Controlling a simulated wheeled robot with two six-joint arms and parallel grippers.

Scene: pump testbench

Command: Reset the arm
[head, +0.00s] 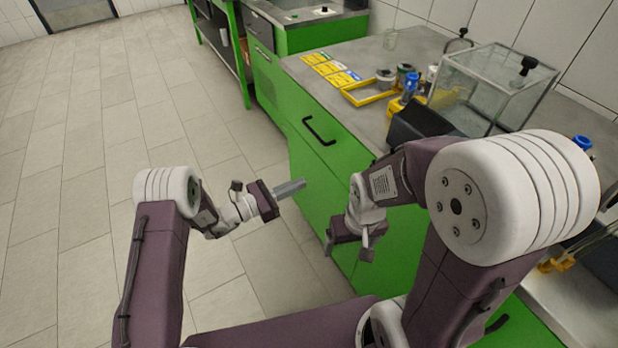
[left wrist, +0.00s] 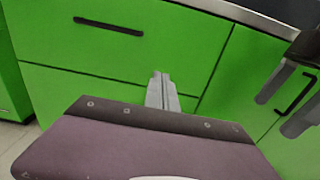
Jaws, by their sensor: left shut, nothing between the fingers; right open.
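My left gripper (head: 290,188) is held out in front of the green cabinet, above the floor. Its grey fingers are together with nothing between them, and they also show shut in the left wrist view (left wrist: 161,90). My right gripper (head: 349,243) hangs below its wrist, close to the cabinet front and to the right of the left gripper. Its fingers stand apart, and two grey fingers show at the right edge of the left wrist view (left wrist: 287,103). The right gripper looks empty, though its fingertips are partly hidden in the head view.
The green cabinet (head: 310,170) with black handles stands close in front of both arms. On its grey worktop (head: 365,52) are a glass tank (head: 495,85), a yellow tray (head: 362,97), yellow labels (head: 325,64) and a blue-capped bottle (head: 411,84). The tiled floor (head: 90,130) at left is clear.

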